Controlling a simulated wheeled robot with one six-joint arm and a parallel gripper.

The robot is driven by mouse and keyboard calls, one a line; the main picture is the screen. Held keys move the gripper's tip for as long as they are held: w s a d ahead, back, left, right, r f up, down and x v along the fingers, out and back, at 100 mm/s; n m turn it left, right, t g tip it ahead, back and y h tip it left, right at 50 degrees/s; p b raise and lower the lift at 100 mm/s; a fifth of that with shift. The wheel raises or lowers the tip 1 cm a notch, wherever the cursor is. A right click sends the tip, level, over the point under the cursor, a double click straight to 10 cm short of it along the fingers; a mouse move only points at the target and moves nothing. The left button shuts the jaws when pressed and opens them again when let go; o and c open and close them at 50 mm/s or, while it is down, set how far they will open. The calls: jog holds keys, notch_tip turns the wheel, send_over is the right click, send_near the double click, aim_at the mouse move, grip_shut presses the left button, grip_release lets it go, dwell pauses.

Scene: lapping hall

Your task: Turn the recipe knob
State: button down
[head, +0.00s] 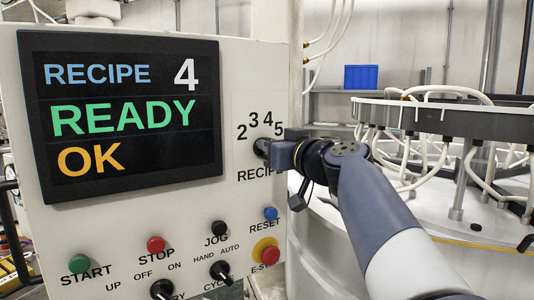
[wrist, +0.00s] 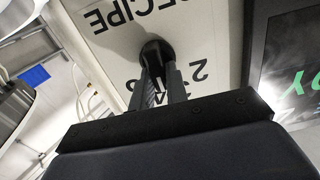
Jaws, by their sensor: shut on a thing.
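The black recipe knob (head: 262,148) sits on the light panel at the right of the screen, under an arc of numbers of which 2, 3, 4 and 5 show. The word RECIPE is printed below it, partly covered by my arm. My gripper (head: 272,149) is at the knob, shut on it. In the wrist view both fingers (wrist: 162,82) close on the round black knob (wrist: 155,50), and the panel appears upside down. The knob's pointer is hidden. The screen (head: 125,115) reads RECIPE 4, READY, OK.
Below are a green START button (head: 79,264), a red STOP button (head: 156,244), a black JOG button (head: 219,228), a blue RESET button (head: 270,213), a red emergency stop (head: 265,251) and black selector switches (head: 222,271). A round machine with white hoses (head: 450,118) stands at right.

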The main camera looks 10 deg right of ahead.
jog(key=shift+d+m+b, duration=0.15)
jog(key=shift+m+b, duration=0.35)
jog(key=shift+m, duration=1.2)
jog(key=shift+w, duration=0.1)
jog(key=c, duration=1.4)
grip_release()
jog(key=b+v, duration=0.3)
jog(key=v, duration=0.8)
jog(key=shift+b, duration=0.3)
jog(key=shift+w, duration=0.1)
